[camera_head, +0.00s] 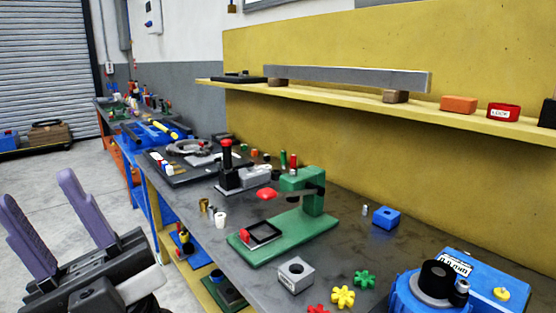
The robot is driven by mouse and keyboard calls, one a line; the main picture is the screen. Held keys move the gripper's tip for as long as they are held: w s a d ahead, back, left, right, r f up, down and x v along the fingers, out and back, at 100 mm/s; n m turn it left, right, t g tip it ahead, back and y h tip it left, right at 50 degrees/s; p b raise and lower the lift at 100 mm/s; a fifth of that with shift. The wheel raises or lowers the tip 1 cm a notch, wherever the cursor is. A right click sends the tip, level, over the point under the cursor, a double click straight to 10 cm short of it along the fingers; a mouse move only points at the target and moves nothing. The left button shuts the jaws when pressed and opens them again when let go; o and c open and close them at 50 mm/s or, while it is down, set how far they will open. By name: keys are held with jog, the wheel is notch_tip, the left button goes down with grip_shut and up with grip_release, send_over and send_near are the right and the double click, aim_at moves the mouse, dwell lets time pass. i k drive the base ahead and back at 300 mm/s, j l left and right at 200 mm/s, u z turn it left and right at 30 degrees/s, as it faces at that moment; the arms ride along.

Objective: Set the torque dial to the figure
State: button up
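My gripper (38,192) is at the lower left, with two purple fingers pointing up and standing apart with nothing between them. It is over the floor side of the workbench, far from the blue device (408,296) at the lower right. That device carries a black round knob (437,278) on a pale disc, and a white label (456,265) with small print that I cannot read surely. A yellow knob (501,294) sits at its right. I cannot tell for certain which part is the torque dial; the device's front is cut off by the picture edge.
A green press (295,231) with a red knob stands mid-bench. A grey block (295,275), yellow (343,296) and red star-shaped pieces and a blue block (386,217) lie nearby. A yellow shelf (350,108) overhangs the back. Open floor lies at left.

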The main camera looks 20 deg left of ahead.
aim_at(251, 164)
jog(key=j+z, duration=0.35)
jog(key=j, duration=0.65)
jog(key=j+z, duration=0.4)
jog(key=j, duration=1.1)
jog(key=k+j, duration=0.15)
jog(key=j, duration=0.9)
jog(key=k+j+z, duration=0.1)
jog(key=j, duration=0.4)
jog(key=i+j, duration=0.3)
jog(key=i, duration=0.15)
jog(key=i+j, duration=0.35)
jog(key=i, duration=0.1)
